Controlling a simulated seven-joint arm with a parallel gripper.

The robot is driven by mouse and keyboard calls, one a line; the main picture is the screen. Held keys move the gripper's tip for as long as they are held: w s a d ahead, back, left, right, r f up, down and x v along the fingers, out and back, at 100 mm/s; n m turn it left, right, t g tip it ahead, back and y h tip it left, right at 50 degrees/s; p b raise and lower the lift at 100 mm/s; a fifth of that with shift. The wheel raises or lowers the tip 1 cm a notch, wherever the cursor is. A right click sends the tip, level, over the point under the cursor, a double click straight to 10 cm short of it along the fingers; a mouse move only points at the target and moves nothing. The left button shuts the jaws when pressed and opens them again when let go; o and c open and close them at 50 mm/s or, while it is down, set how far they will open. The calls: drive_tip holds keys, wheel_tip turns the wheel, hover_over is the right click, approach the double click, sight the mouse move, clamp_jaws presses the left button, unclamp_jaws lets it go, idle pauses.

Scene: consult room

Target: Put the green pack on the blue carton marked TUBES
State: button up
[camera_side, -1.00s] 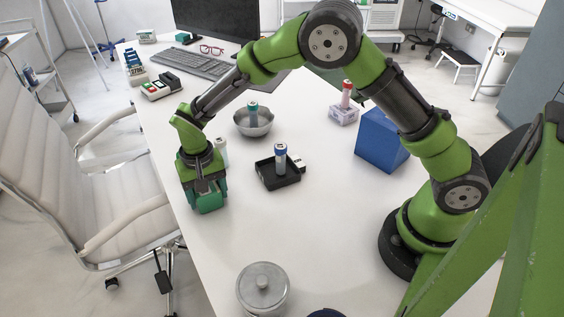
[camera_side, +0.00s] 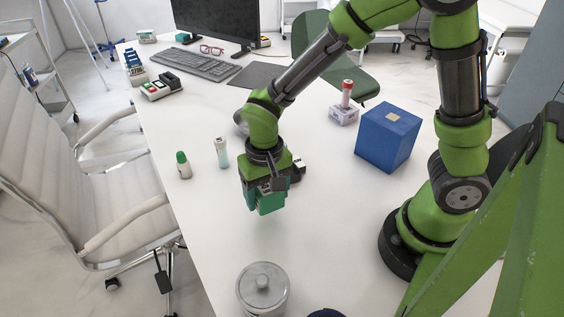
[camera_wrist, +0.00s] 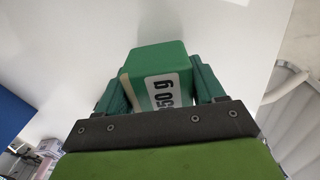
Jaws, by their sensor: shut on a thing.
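My gripper (camera_side: 262,190) is shut on the green pack (camera_side: 270,203) and holds it above the white table. In the wrist view the green pack (camera_wrist: 158,60) sits between the two fingers, with a "50 g" label showing on its face. The blue carton (camera_side: 386,139) stands on the table to the right of my gripper, with a small tan patch on its top; I cannot read any marking on it. In the wrist view a blue surface (camera_wrist: 12,115) shows at the left edge.
A green-capped bottle (camera_side: 183,165) and a clear tube (camera_side: 222,153) stand left of my gripper. A red-capped tube in a pale rack (camera_side: 343,115) stands just left of the carton. A lidded metal jar (camera_side: 262,289) is at the front. My arm hides the middle of the table.

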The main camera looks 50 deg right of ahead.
drive_tip(key=s+d+r+m, duration=0.3)
drive_tip(key=d+r+m, duration=0.15)
drive_tip(key=d, duration=0.45)
drive_tip(key=s+d+r+m, duration=0.4)
drive_tip(key=d+m, duration=0.2)
drive_tip(key=d, duration=0.2)
drive_tip(key=s+d+r+m, duration=0.2)
drive_tip(key=s+d+m, duration=0.1)
drive_tip(key=s+m, duration=0.35)
drive_tip(key=s+d+r+m, duration=0.3)
drive_tip(key=s+d+m, duration=0.15)
drive_tip(key=s, duration=0.35)
hover_over(393, 117)
drive_tip(key=shift+s+a+f+m, duration=0.15)
drive_tip(key=shift+f+m, duration=0.1)
drive_tip(key=shift+f, duration=0.55)
drive_tip(key=shift+w+f, duration=0.2)
drive_tip(key=shift+f, duration=1.6)
drive_tip(key=shift+f, duration=0.1)
drive_tip(key=o, duration=1.3)
